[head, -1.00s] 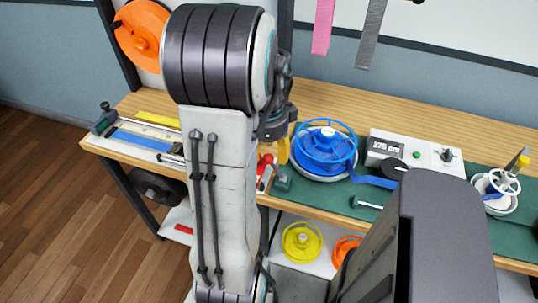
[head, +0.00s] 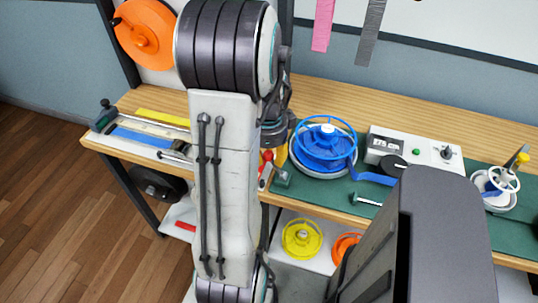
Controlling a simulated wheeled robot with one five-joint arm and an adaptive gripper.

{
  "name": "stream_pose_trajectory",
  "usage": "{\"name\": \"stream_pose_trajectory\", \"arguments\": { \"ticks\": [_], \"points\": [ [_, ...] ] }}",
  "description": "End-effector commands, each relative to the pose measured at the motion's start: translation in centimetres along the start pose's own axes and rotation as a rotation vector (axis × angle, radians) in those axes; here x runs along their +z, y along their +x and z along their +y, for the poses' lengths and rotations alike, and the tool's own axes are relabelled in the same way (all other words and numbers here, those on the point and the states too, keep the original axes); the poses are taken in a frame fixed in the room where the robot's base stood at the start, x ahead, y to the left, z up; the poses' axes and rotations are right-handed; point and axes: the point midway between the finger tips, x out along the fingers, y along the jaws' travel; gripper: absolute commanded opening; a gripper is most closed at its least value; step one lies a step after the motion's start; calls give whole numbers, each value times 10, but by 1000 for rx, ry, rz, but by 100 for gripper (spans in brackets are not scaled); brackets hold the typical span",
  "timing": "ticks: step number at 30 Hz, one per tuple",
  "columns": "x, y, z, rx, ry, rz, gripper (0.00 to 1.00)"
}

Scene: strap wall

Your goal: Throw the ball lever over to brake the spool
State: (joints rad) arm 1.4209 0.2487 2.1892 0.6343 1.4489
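The blue spool (head: 325,146) sits flat on the bench in a pale round base, with a blue strap running off to its right. The lever's red ball (head: 267,156) is just left of the spool, partly hidden by my arm, with a yellow piece beside it. My gripper (head: 275,143) is at the end of my arm, above and close to the red ball. Its fingers are mostly hidden, so I cannot tell whether it is open or shut, or whether it touches the ball.
A measuring box with a display (head: 388,143) and a dark knob stands right of the spool. A white-wheeled device (head: 497,188) is farther right. Rulers (head: 150,134) lie at the left bench end. Yellow (head: 302,238) and orange spools sit on the shelf below. An orange reel (head: 143,35) hangs behind.

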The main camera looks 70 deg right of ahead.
Motion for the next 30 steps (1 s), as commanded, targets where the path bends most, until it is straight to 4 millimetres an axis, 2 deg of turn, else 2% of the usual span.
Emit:
{"name": "stream_pose_trajectory", "arguments": {
  "ticks": [1,11,22,30],
  "points": [
    [0,0,0,0,0,0,28],
    [0,0,0,-1,0,0,0],
    [-2,0,0,-4,0,1,0],
    [-10,-4,1,-7,3,3,0]
  ]
}}
